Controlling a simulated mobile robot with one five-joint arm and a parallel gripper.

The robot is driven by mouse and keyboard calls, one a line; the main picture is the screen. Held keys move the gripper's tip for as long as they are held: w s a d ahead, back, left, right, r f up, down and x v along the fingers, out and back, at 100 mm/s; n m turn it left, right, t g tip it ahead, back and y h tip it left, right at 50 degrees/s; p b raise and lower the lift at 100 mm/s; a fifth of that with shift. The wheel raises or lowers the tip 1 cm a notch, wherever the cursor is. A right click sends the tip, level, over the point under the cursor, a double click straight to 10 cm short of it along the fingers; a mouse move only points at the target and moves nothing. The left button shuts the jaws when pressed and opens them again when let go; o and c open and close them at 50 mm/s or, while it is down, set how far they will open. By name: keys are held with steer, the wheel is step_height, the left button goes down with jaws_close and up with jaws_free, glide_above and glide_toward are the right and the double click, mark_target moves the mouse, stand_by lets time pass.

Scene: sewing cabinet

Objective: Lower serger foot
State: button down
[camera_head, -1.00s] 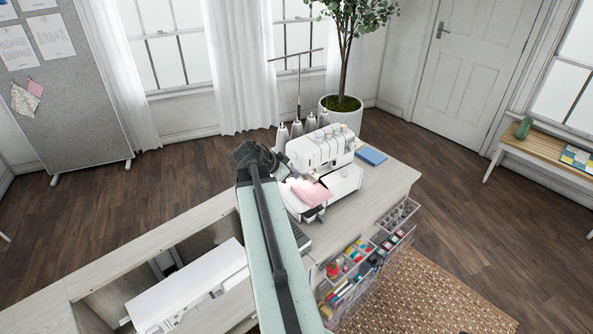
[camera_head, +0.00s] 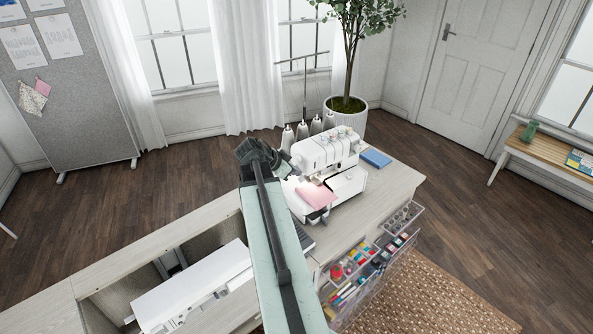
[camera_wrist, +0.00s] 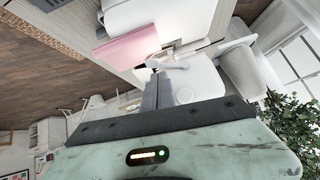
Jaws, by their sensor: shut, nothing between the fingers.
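The white serger (camera_head: 329,149) stands on the cabinet top, with thread cones behind it. A pink cloth (camera_head: 316,196) lies at its front left; the cloth also shows in the wrist view (camera_wrist: 126,47). My gripper (camera_wrist: 156,75) is shut with nothing in it, its dark fingers close to the serger's white body (camera_wrist: 185,82). A small pale lever-like part shows just past the fingertips; contact cannot be told. In the head view my gripper (camera_head: 290,170) is at the serger's left side, partly behind my arm. I cannot make out the serger foot clearly.
A second white machine (camera_head: 190,288) sits in the cabinet's recess at lower left. Open drawers of sewing supplies (camera_head: 365,265) jut out at the front. A blue item (camera_head: 376,158) lies right of the serger. A potted tree (camera_head: 345,112) stands behind.

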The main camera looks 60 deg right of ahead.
steer(key=s+p+v, duration=0.1)
steer(key=p+v, duration=0.5)
steer(key=v, duration=0.3)
steer(key=shift+a, duration=0.5)
steer(key=shift+s, duration=0.1)
steer(key=w+a+f+n+t+y, duration=0.1)
steer(key=w+a+n, duration=0.1)
steer(key=w+a, duration=0.5)
steer(key=w+a+f+n+t+y, duration=0.1)
steer(key=w+a+n, duration=0.2)
steer(key=a, duration=0.8)
steer(key=w+a+f+n+t+y, duration=0.1)
steer(key=w+a+f+n+t, duration=0.1)
steer(key=w+a, duration=0.5)
steer(key=s+a+f+n+g+y, duration=0.1)
steer(key=s+a+n+y, duration=0.1)
steer(key=a+n, duration=0.6)
steer(key=s+a+f+n+g+y, duration=0.1)
steer(key=s+a+f+n+y, duration=0.1)
steer(key=a+n, duration=0.6)
steer(key=a+y, duration=0.1)
steer(key=a, duration=0.5)
steer(key=shift+a+y, duration=0.3)
steer(key=shift+y, duration=0.1)
